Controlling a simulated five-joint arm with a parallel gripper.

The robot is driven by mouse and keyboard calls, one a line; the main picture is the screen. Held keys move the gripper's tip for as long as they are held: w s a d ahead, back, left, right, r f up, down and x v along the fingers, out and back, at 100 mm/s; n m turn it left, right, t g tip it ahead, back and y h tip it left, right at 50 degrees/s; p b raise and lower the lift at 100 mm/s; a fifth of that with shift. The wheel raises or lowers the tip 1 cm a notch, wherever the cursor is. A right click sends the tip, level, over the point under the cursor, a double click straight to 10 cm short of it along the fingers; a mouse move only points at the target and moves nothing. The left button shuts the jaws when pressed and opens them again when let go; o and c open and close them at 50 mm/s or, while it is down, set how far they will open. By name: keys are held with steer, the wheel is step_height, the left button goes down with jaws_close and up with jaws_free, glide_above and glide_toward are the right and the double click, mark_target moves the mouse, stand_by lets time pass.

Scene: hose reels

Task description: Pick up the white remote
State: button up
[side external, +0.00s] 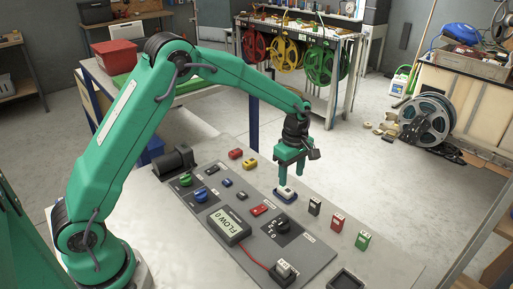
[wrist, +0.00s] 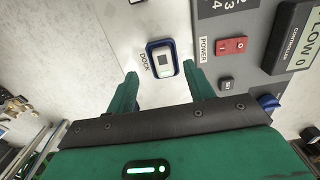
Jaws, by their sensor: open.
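The white remote (wrist: 162,60) sits in a blue-rimmed dock (wrist: 151,44) marked DOCK, next to the grey control panel. In the side external view the white remote (side external: 285,190) lies just below my gripper. My gripper (side external: 289,177) points down above it, its fingers apart. In the wrist view my gripper's green fingers (wrist: 158,77) are open, one on each side of the remote's near end, with nothing between them. I cannot tell the exact height gap.
The grey panel (side external: 212,173) carries a FLOW display (side external: 229,224), a red power switch (wrist: 232,46), a dial and several small buttons. Black, red and green blocks (side external: 363,240) stand right of the dock. Red and yellow blocks (side external: 250,163) sit to its left.

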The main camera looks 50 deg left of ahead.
mark_target(289, 191)
steer(key=shift+s+a+f, duration=0.1)
steer(key=shift+s+f, duration=0.05)
steer(key=shift+f, duration=2.65)
steer(key=c, duration=1.1)
steer(key=shift+c, duration=0.2)
steer(key=shift+r, duration=0.1)
steer(key=shift+r, duration=0.65)
steer(key=r, duration=0.3)
steer(key=shift+s+d+r, duration=0.1)
steer(key=shift+s+d, duration=0.1)
steer(key=shift+d, duration=0.2)
steer(key=s+d+r, duration=0.6)
steer(key=d, duration=0.2)
steer(key=shift+s+d+r, duration=0.2)
steer(key=shift+s+d, duration=0.05)
steer(key=shift+d, duration=0.1)
